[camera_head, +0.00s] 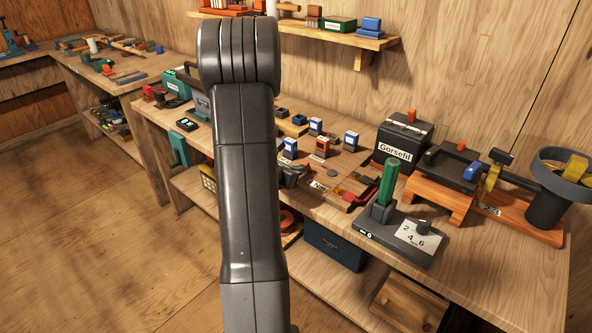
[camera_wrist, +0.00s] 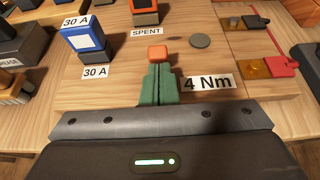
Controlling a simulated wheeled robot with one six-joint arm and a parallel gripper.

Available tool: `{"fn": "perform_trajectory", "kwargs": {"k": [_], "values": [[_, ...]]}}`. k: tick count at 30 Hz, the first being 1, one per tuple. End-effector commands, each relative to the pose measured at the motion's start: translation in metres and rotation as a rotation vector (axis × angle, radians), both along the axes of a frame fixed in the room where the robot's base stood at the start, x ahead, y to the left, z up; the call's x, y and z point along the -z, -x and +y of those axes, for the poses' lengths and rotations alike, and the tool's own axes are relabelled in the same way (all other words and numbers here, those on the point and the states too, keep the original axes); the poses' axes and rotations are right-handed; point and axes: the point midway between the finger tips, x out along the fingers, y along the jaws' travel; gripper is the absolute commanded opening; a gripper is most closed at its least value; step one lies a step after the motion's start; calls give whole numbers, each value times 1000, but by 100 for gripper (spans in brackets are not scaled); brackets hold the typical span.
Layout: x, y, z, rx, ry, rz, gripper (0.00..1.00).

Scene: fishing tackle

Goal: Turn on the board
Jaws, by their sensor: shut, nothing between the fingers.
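The wooden board is in the wrist view (camera_wrist: 215,60), with labels "30 A", "SPENT" and "4 Nm" on or around it. My gripper (camera_wrist: 157,70) shows green fingers, closed together and empty, pointing down toward the board. A small orange block (camera_wrist: 157,53) sits just beyond the fingertips; I cannot tell whether they touch it. At the right are a red lever piece with a yellow pad (camera_wrist: 284,67) and a dark lever piece (camera_wrist: 255,21). In the head view my arm hides my gripper and part of the board area.
A blue-and-white fuse block (camera_wrist: 86,40) stands at the left, and an orange block (camera_wrist: 145,12) behind "SPENT". A grey disc (camera_wrist: 200,41) lies nearby.

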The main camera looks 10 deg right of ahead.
Motion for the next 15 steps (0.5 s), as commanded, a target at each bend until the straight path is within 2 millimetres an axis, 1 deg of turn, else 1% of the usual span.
{"fn": "perform_trajectory", "kwargs": {"k": [8,15], "values": [[-12,-3,-4,2,-73,55,0],[-23,-8,-11,2,-198,153,0]]}}
